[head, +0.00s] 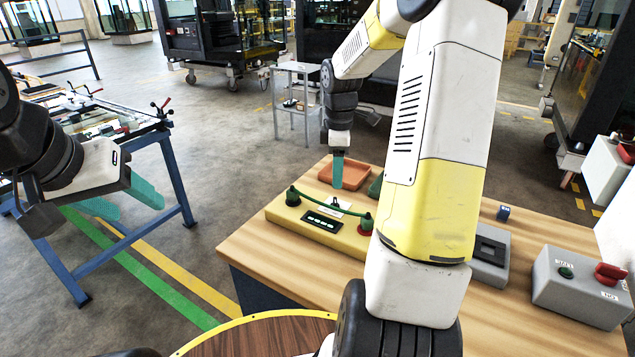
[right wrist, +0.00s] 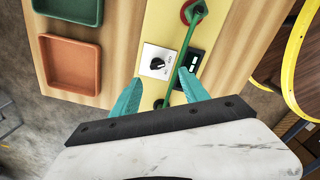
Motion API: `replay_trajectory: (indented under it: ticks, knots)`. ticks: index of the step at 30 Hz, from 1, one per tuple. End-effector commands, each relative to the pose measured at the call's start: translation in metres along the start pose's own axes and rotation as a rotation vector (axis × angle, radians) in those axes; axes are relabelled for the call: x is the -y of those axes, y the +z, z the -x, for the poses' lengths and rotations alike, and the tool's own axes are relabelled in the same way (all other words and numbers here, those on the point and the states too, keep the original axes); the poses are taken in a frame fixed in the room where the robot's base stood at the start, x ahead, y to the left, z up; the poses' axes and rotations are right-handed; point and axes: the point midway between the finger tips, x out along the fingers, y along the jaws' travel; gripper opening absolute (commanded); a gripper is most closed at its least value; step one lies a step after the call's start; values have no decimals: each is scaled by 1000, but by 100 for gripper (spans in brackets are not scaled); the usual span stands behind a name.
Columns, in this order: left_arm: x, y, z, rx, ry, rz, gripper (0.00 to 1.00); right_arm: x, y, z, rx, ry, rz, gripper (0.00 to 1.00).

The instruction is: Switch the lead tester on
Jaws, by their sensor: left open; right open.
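The lead tester (head: 278,214) is a yellow box on the wooden table, with a dark panel (head: 320,222) showing green marks. A green lead (head: 325,208) joins its two posts. Its white plate with a black rotary knob (right wrist: 157,63) shows clearly in the right wrist view; the knob's pointer setting is too small to read. My right gripper (right wrist: 160,78) is open and empty above the tester, its teal fingertips on either side of the knob, seemingly apart from it. In the head view that gripper (head: 338,172) points down. My left gripper (head: 125,205) is open and empty, away at the left.
A terracotta tray (right wrist: 75,65) and a green tray (right wrist: 70,8) lie beside the tester. My right arm hides part of the table.

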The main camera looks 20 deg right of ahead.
Motion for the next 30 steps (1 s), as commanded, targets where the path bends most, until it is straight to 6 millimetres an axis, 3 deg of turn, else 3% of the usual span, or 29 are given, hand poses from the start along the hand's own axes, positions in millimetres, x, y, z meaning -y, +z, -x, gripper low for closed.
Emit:
replay_trajectory:
  ticks: [8,18,30]
  knots:
    - [0,0,0,0,0,0,55,-6,3,-28,-1,-19,41,53]
    - [0,0,0,0,0,0,55,-5,3,-78,-1,-18,38,53]
    - [0,0,0,0,0,0,55,-5,3,-88,-1,-14,38,53]
